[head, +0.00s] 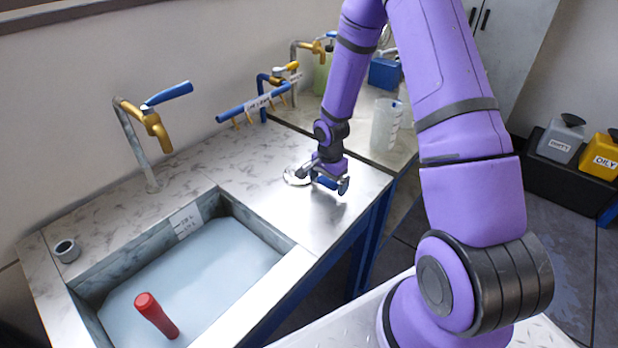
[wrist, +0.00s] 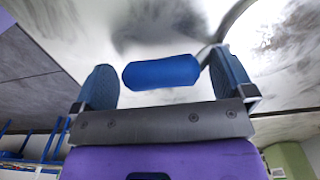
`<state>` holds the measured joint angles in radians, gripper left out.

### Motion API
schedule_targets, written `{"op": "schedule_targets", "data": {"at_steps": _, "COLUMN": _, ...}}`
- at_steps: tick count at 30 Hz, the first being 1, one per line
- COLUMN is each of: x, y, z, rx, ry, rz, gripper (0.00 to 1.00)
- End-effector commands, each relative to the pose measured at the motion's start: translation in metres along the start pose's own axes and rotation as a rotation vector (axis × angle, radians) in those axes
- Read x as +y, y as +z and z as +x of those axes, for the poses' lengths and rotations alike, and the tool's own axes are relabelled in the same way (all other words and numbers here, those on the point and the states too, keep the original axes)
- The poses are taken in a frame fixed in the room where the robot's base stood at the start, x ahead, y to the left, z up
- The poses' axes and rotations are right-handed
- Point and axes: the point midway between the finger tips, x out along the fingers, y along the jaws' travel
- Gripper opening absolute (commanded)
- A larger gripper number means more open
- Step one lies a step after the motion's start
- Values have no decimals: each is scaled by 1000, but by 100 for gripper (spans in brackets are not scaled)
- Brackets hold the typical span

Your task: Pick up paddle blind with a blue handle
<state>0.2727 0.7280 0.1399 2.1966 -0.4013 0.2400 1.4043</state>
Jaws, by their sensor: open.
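The paddle blind has a blue handle (head: 326,183) and a pale round disc (head: 296,175). It is on the worktop to the right of the sink. My gripper (head: 329,178) is low over the handle, with its jaws open. In the wrist view the blue handle (wrist: 160,73) lies across the gap between my two dark blue fingers, with a clear gap on its left and a narrow one on its right. The fingers partly hide the handle in the head view.
The sink (head: 190,290) holds pale liquid and a red-handled thing (head: 156,315). A brass tap (head: 145,120) with a blue lever and a blue rail with brass hooks (head: 255,103) stand behind. A clear beaker (head: 386,125) stands beyond my gripper. Grey and yellow containers (head: 600,155) are far right.

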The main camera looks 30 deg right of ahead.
Motion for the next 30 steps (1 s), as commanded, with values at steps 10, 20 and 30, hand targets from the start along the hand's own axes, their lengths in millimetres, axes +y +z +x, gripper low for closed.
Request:
{"op": "schedule_targets", "data": {"at_steps": 10, "x": 0, "y": 0, "z": 0, "rx": 0, "ry": 0, "rz": 0, "gripper": 29}}
{"op": "schedule_targets", "data": {"at_steps": 20, "x": -1, "y": 0, "z": -4, "rx": 1, "ry": -2, "rz": 1, "gripper": 29}}
{"op": "schedule_targets", "data": {"at_steps": 30, "x": -9, "y": -1, "z": -34, "rx": 2, "ry": -4, "rz": -4, "gripper": 29}}
